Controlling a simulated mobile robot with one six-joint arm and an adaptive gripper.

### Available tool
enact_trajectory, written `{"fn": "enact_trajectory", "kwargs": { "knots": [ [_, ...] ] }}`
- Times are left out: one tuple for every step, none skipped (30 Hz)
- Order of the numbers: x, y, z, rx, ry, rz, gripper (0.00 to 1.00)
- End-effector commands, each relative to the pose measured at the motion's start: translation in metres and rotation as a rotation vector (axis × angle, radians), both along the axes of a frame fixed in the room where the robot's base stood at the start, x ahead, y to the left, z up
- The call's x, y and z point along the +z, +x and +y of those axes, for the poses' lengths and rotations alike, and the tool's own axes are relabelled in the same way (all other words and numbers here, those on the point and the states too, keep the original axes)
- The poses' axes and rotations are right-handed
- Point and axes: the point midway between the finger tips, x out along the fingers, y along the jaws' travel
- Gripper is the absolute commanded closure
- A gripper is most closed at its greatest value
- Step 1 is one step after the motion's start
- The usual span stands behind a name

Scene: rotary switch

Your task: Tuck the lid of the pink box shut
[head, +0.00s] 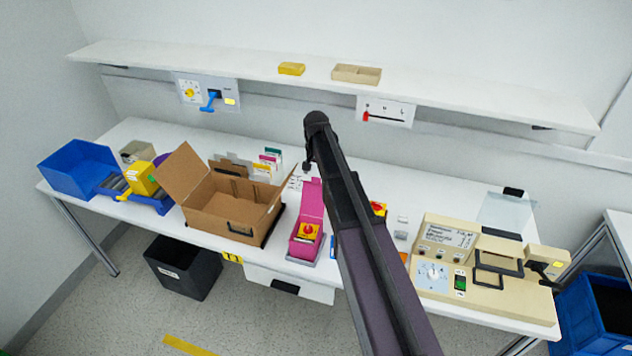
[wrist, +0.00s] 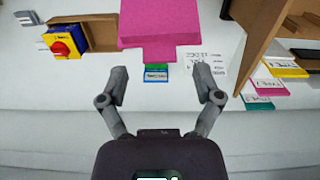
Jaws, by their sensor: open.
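The pink box (head: 303,249) stands on the table with its lid (head: 312,199) raised upright at the back. A yellow switch with a red knob (head: 309,231) sits inside it. In the wrist view the pink lid (wrist: 160,22) fills the top middle, and its narrower tuck flap (wrist: 158,53) points toward my gripper (wrist: 162,80). My gripper is open and empty, its fingers spread on either side of the flap's line and apart from it. In the head view my gripper (head: 307,167) is just behind the lid's top, partly hidden by my arm.
An open cardboard box (head: 235,200) stands close left of the pink box. Colored cards (head: 268,160) stand behind it. Another yellow switch with a red knob (wrist: 62,42) lies on the other side. A beige test console (head: 470,265) is at the right. A shelf (head: 330,85) runs above the back.

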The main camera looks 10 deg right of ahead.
Motion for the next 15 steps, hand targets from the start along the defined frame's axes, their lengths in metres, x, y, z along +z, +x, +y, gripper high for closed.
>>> {"fn": "enact_trajectory", "kwargs": {
  "knots": [
    [-0.008,0.000,0.000,0.000,0.000,0.000,0.17],
    [-0.009,0.000,0.000,0.000,0.000,0.000,0.17],
    [-0.012,0.000,0.000,0.000,0.000,0.000,0.17],
    [-0.013,0.000,0.000,0.000,0.000,0.000,0.17],
    [-0.015,0.000,0.000,0.000,0.000,0.000,0.17],
    [-0.016,0.000,0.000,0.000,0.000,0.000,0.17],
    [-0.018,0.000,0.000,0.000,0.000,0.000,0.17],
    [-0.018,0.000,0.000,0.000,0.000,0.000,0.17],
    [-0.019,0.000,0.000,0.000,0.000,0.000,0.17],
    [-0.020,0.000,0.000,0.000,0.000,0.000,0.17],
    [-0.020,0.000,0.000,0.000,0.000,0.000,0.17],
    [-0.021,0.000,0.000,0.000,0.000,0.000,0.17],
    [-0.021,0.000,0.000,0.000,0.000,0.000,0.17],
    [-0.021,0.000,0.000,0.000,0.000,0.000,0.17],
    [-0.021,0.000,0.000,0.000,0.000,0.000,0.17]
  ]
}}
